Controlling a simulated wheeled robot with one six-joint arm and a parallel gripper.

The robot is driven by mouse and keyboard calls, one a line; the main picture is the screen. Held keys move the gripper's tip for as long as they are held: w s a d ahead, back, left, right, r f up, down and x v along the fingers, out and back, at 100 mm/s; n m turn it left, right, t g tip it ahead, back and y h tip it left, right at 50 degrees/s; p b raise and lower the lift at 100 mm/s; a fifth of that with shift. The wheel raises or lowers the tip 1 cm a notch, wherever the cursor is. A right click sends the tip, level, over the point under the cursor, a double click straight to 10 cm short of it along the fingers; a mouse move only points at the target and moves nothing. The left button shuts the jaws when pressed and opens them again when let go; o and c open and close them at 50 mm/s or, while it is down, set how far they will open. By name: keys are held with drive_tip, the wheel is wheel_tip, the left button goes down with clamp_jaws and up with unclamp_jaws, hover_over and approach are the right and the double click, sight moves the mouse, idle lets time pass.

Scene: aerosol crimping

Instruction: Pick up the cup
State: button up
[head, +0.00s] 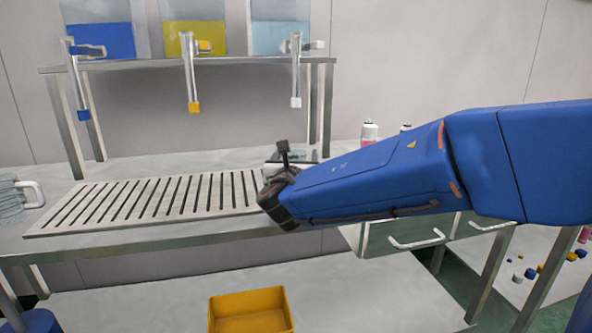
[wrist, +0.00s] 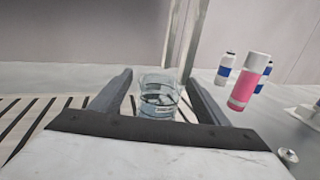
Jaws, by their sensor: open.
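A clear glass cup (wrist: 158,98) stands upright in the wrist view, between the two fingers of my gripper (wrist: 158,78). The gripper is open, with a visible gap at each side of the cup; I cannot tell whether either finger touches it. In the head view my blue arm reaches in from the right, and its dark end is over the right end of the slotted rack. The cup cannot be made out there, behind the arm.
A slotted rack (head: 140,203) lies on the bench, below three dispensers. A glass jug (head: 12,200) stands at the far left. A pink-and-white can (wrist: 249,82) stands to the right of the gripper, near blue-and-white ones. A yellow bin (head: 250,311) is below the bench.

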sight(297, 153)
drive_tip(key=w, duration=0.4)
drive_tip(key=shift+d+f, duration=0.1)
drive_tip(key=shift+f, duration=0.1)
drive_tip(key=shift+s, duration=0.1)
drive_tip(key=c, duration=1.2)
drive_tip(key=shift+r, duration=0.15)
